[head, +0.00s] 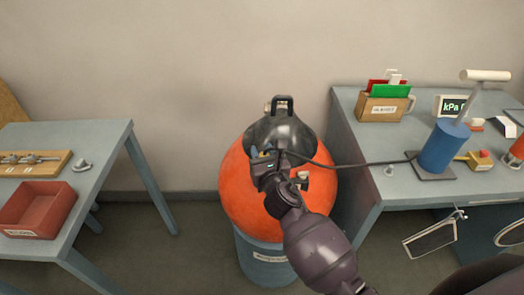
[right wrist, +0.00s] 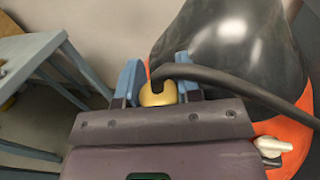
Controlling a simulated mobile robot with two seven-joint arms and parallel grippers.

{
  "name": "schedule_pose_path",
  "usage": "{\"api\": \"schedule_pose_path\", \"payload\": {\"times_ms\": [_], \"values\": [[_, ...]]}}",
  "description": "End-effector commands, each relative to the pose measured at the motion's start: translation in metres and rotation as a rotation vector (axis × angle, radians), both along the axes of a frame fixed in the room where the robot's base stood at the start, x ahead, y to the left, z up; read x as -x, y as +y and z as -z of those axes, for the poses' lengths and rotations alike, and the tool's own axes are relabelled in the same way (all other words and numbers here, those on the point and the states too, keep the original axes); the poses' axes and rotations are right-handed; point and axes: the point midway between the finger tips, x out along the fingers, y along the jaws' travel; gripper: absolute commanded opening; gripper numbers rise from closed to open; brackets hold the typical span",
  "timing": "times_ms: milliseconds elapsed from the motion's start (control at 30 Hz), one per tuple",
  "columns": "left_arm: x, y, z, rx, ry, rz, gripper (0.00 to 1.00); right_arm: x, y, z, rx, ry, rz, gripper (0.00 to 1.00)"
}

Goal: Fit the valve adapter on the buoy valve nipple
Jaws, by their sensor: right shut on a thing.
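My right gripper (head: 261,152) is at the shoulder of the orange buoy (head: 240,187), in front of its black top (head: 297,128). In the right wrist view, its blue fingers (right wrist: 158,80) are shut on the brass valve adapter (right wrist: 157,96). A black hose (right wrist: 235,85) runs from the adapter off to the right. The buoy valve nipple cannot be made out; the gripper hides part of the buoy there. I cannot tell whether the adapter touches the buoy. My left gripper is not in view.
The hose leads to a blue pump (head: 441,148) on the right table (head: 350,130). The buoy sits on a blue-grey drum (head: 262,262). A small pale fitting (right wrist: 272,146) is beside the gripper. A red bin (head: 38,208) stands on the left table (head: 100,137).

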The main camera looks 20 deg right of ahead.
Motion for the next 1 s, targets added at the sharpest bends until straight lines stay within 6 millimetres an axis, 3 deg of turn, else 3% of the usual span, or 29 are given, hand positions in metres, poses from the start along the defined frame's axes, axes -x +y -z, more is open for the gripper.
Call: {"api": "schedule_pose_path", "payload": {"times_ms": [1000], "values": [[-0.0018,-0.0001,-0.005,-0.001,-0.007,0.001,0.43,0.0001,0.0,-0.0001,0.0,-0.001,0.0,0.03]]}}
